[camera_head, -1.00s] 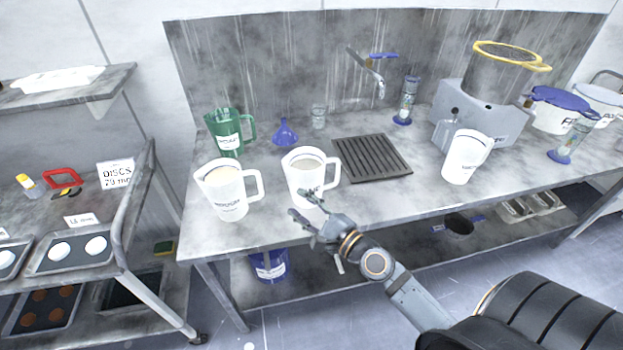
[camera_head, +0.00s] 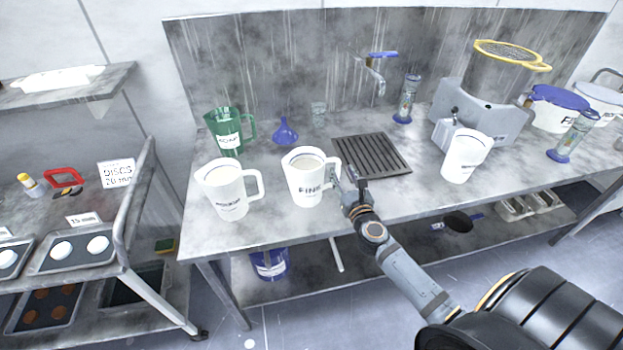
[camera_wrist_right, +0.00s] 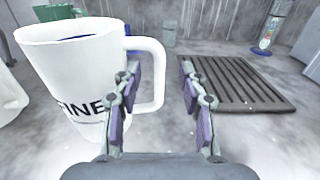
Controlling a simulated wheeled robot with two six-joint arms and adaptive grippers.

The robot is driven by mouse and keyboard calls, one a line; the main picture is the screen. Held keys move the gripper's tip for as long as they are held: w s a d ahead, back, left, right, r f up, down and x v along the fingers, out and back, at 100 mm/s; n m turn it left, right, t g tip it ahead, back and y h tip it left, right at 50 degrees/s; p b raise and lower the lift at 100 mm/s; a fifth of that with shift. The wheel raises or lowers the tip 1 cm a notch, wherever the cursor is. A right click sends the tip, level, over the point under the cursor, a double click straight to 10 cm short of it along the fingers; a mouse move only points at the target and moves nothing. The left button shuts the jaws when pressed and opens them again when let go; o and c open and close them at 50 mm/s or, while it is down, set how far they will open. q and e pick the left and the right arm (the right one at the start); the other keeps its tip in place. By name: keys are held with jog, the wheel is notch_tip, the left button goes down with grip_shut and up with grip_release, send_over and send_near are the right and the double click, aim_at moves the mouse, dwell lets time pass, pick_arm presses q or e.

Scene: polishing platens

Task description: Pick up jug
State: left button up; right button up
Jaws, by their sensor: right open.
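A white jug lettered "FINE" (camera_head: 303,180) stands upright near the front edge of the steel bench, its handle pointing right. It fills the left of the right wrist view (camera_wrist_right: 75,85). My right gripper (camera_head: 346,178) is at the handle. In the right wrist view its fingers (camera_wrist_right: 160,95) are apart, with the jug's handle between them, nearer the left finger. I cannot tell whether that finger touches the jug. Another white jug (camera_head: 229,190) stands to the left, and a green jug (camera_head: 225,135) behind it. My left gripper is in neither current view.
A slotted drain grate (camera_head: 372,156) lies behind and right of the gripper. A blue funnel (camera_head: 285,131) and a small beaker (camera_head: 318,114) stand further back. A white handled vessel (camera_head: 465,158) stands to the right. A cart (camera_head: 128,215) stands left of the bench.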

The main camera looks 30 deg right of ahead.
aim_at(339, 166)
jog(key=x, duration=0.5)
jog(key=shift+w+p, duration=0.2)
jog(key=shift+p, duration=0.1)
jog(key=shift+s, duration=0.2)
jog(key=shift+c, duration=1)
grip_shut()
jog(key=shift+w+r, duration=0.15)
